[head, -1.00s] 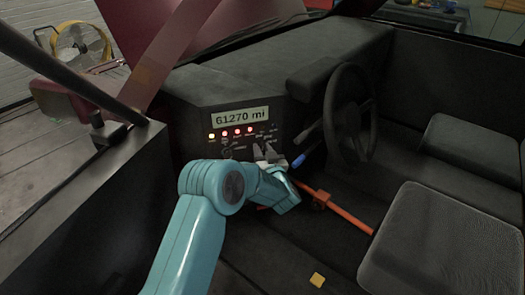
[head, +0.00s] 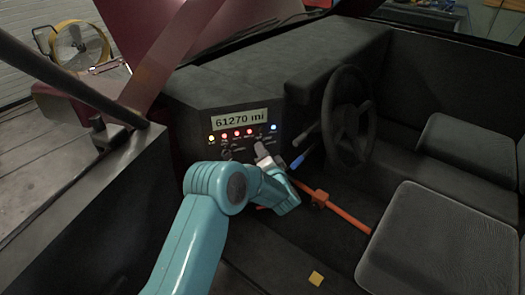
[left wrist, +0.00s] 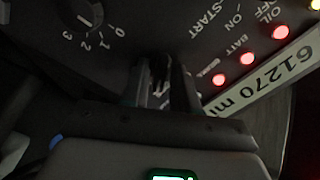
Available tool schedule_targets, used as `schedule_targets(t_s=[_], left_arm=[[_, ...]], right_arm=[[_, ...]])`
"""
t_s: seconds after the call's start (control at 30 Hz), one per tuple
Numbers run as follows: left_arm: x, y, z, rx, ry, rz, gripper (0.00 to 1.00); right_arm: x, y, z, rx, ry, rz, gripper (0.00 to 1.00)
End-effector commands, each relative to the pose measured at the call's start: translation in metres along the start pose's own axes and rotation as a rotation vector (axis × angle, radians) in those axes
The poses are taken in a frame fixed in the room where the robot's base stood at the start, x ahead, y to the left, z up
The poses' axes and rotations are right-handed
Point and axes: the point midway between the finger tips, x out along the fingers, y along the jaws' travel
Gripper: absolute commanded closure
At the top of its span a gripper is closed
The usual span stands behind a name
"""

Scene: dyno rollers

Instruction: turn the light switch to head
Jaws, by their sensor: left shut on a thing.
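The dark dashboard panel (head: 190,122) carries a mileage display, a row of lamps and several small knobs. My left gripper (head: 262,148) is at the lower right of this panel, with its fingers against it. In the left wrist view my left gripper (left wrist: 165,85) is shut on a small dark knob, which I take to be the light switch (left wrist: 157,70). The fingers hide most of the knob and its labels. A blue lamp (head: 273,127) is lit near the gripper. My right gripper is not in view.
The steering wheel (head: 346,115) and a blue-tipped lever (head: 298,162) are just right of the gripper. An orange-red bar (head: 335,208) crosses below. Seats (head: 410,240) stand at the right. A yellow block (head: 316,279) lies on the floor.

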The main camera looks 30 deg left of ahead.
Motion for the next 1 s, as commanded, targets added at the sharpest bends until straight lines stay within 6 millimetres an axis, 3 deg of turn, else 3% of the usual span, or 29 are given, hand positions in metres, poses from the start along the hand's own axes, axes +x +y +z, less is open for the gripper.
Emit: schedule_targets(t_s=[0.43,1.0], left_arm=[[-0.0006,0.0017,-0.0003,0.28,0.001,0.001,1.0],[-0.0008,0.0029,0.0001,0.348,0.002,0.002,1.0]], right_arm=[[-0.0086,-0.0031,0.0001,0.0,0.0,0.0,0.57],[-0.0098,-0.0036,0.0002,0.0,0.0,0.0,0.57]])
